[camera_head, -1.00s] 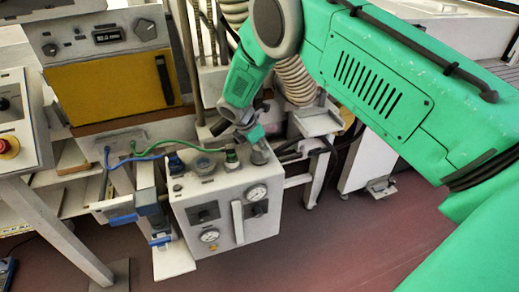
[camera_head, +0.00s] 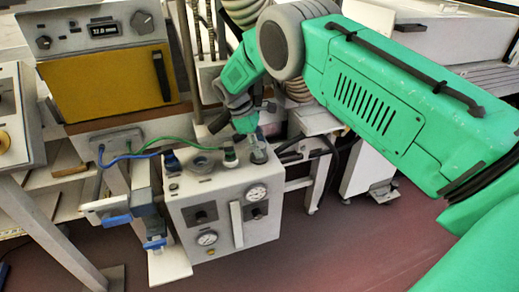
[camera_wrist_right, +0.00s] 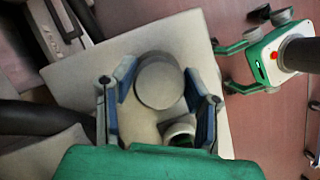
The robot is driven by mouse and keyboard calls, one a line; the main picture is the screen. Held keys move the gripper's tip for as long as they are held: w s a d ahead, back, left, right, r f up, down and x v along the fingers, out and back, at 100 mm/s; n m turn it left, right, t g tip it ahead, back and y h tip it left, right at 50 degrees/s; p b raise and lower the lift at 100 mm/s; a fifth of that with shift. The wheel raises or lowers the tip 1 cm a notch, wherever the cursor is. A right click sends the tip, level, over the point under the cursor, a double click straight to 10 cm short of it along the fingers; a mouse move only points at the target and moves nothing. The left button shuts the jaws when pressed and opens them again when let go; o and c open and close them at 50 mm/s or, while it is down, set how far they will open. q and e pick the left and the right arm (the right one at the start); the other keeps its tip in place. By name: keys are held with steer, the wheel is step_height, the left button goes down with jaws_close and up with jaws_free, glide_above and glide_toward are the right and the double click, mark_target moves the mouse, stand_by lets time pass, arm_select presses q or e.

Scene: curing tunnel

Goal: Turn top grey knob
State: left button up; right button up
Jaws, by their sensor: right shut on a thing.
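The grey knob (camera_wrist_right: 160,82) is a round, flat-topped cylinder on the top face of a pale control box (camera_wrist_right: 75,75). In the head view the knob (camera_head: 258,157) stands at the right back of the box (camera_head: 180,212), partly covered by my gripper. My right gripper (camera_head: 254,148) comes down on it from above. In the right wrist view its two blue-lined fingers (camera_wrist_right: 160,85) sit on either side of the knob, shut on it. My left gripper is not in the head view.
A green-banded fitting (camera_head: 230,157) stands close left of the knob, with a green hose. A blue fitting (camera_head: 171,161) with a blue hose is farther left. Gauges (camera_head: 256,193) are on the box front. A yellow-fronted unit (camera_head: 105,83) stands behind left. Open red floor lies at the front right.

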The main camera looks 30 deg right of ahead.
mark_target(258, 144)
steer(key=shift+w+r+m, duration=0.15)
steer(key=shift+w+m, duration=0.1)
steer(key=shift+m, duration=0.25)
steer(key=o, duration=1.1)
steer(key=shift+o, duration=0.2)
steer(key=shift+a, duration=0.1)
step_height(258, 144, up, 10)
steer(key=shift+w+f, duration=0.1)
steer(key=shift+f, duration=0.1)
